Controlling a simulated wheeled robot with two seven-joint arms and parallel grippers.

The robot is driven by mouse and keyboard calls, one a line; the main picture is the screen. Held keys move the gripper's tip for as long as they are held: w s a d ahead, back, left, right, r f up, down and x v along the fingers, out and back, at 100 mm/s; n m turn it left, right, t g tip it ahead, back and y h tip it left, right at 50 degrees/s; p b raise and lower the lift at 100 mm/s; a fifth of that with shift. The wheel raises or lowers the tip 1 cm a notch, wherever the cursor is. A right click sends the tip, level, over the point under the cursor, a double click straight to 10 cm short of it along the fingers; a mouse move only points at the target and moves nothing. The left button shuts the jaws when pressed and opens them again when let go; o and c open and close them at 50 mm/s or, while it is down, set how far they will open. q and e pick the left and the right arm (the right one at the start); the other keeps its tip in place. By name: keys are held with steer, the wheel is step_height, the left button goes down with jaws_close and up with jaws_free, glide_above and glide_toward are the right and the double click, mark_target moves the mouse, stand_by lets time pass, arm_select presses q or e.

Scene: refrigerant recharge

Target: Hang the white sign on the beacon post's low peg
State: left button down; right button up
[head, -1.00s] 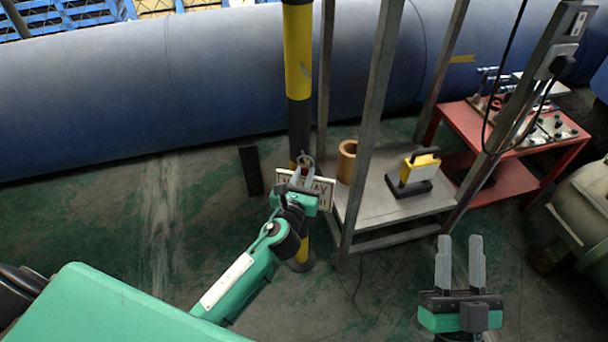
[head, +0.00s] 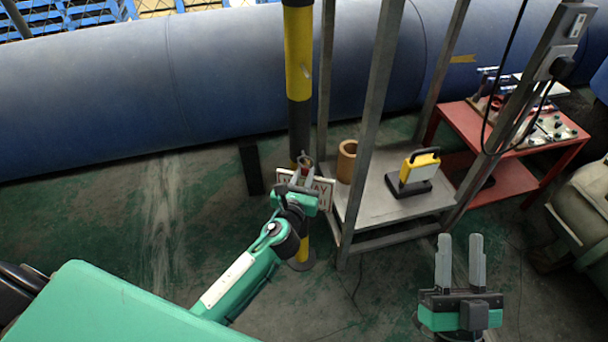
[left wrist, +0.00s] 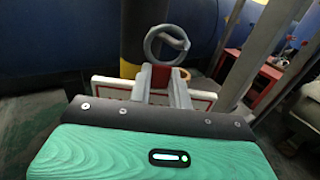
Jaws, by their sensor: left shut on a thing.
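The white sign (head: 322,192) with dark lettering and a red border is at the black-and-yellow beacon post (head: 299,70), upright and partly hidden behind my left gripper (head: 303,178). My left gripper is shut on the sign's red tab (left wrist: 160,76). A grey ring (left wrist: 166,45) stands above the tab in the left wrist view, in front of the post (left wrist: 131,35). The sign's white panel (left wrist: 110,88) shows on both sides of the fingers. I cannot make out the low peg or whether the ring is around it. My right gripper (head: 459,262) is open and empty, low at the right.
A metal frame with a grey shelf (head: 375,215) stands just right of the post. It carries a brown cylinder (head: 346,160) and a yellow-and-black lamp (head: 418,168). A red table (head: 510,180) is further right. A large blue pipe (head: 150,90) runs behind. The floor at left is mostly clear.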

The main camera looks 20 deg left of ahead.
arm_select(q)
steer(key=c, duration=1.2)
jaws_free()
steer(key=s+d, duration=0.1)
steer(key=s, duration=1.2)
steer(key=shift+s+p, duration=0.3)
steer(key=shift+s, duration=0.1)
